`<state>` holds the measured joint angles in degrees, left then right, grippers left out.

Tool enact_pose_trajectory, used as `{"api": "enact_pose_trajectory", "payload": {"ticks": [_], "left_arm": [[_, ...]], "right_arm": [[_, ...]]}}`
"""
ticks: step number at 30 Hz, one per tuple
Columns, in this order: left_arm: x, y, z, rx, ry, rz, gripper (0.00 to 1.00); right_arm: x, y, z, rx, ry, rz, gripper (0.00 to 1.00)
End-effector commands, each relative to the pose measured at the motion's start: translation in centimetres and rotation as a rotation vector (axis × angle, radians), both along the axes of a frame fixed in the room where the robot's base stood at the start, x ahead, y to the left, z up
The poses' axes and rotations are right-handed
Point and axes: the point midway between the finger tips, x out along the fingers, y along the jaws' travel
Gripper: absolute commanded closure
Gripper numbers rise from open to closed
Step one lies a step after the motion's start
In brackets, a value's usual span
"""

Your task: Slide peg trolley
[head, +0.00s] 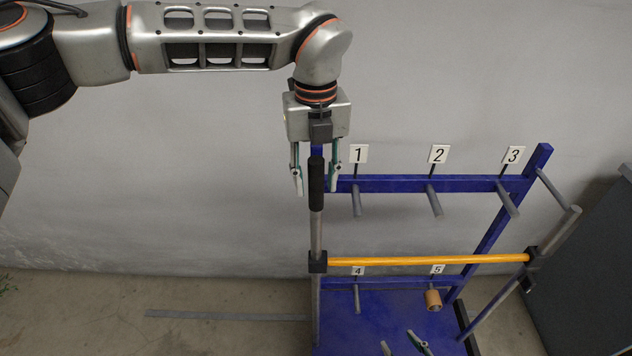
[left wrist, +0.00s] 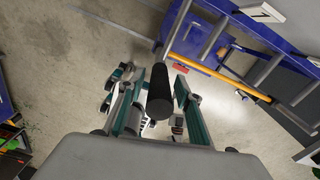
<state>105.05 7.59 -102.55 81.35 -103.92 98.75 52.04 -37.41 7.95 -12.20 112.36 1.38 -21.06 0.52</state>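The peg trolley has a blue frame (head: 405,184), a blue base (head: 385,325) and grey pegs labelled 1 to 5. An orange bar (head: 430,260) crosses it. A brown hollow cylinder (head: 433,300) is on peg 5. My left gripper (head: 316,190) points down over the black grip (head: 316,170) of the trolley's near left upright. Its fingers stand on both sides of the grip, with gaps visible; the left wrist view also shows the grip (left wrist: 160,95) between the open fingers. My right gripper (head: 402,345) shows only its fingertips at the bottom edge, apart, over the base.
A grey wall (head: 200,170) stands behind the trolley. A dark grey box (head: 590,260) is close on the right. The concrete floor (head: 150,335) to the left is mostly clear, with a flat grey strip (head: 225,316) on it.

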Motion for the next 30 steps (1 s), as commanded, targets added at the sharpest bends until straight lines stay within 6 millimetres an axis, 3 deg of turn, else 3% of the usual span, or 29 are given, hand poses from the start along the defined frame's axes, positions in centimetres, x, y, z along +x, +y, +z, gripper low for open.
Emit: {"api": "enact_pose_trajectory", "payload": {"ticks": [6, 14, 18, 30], "left_arm": [[0.0, 0.0, -1.4, -0.001, 0.001, 0.0, 0.66], [0.0, 0.0, -1.5, -0.001, 0.0, 0.0, 0.66], [0.0, 0.0, -1.5, -0.001, 0.0, 0.0, 1.0], [0.0, 0.6, -1.5, 0.0, 0.001, 0.0, 1.0]], "right_arm": [[0.2, 0.0, 0.3, 0.0, -0.004, 0.0, 0.6], [0.2, 0.0, 0.3, 0.0, -0.004, 0.0, 0.6], [0.3, 0.0, 0.3, 0.0, -0.005, -0.001, 0.6], [0.3, -0.1, 0.2, -0.001, -0.006, 0.0, 0.6]]}}
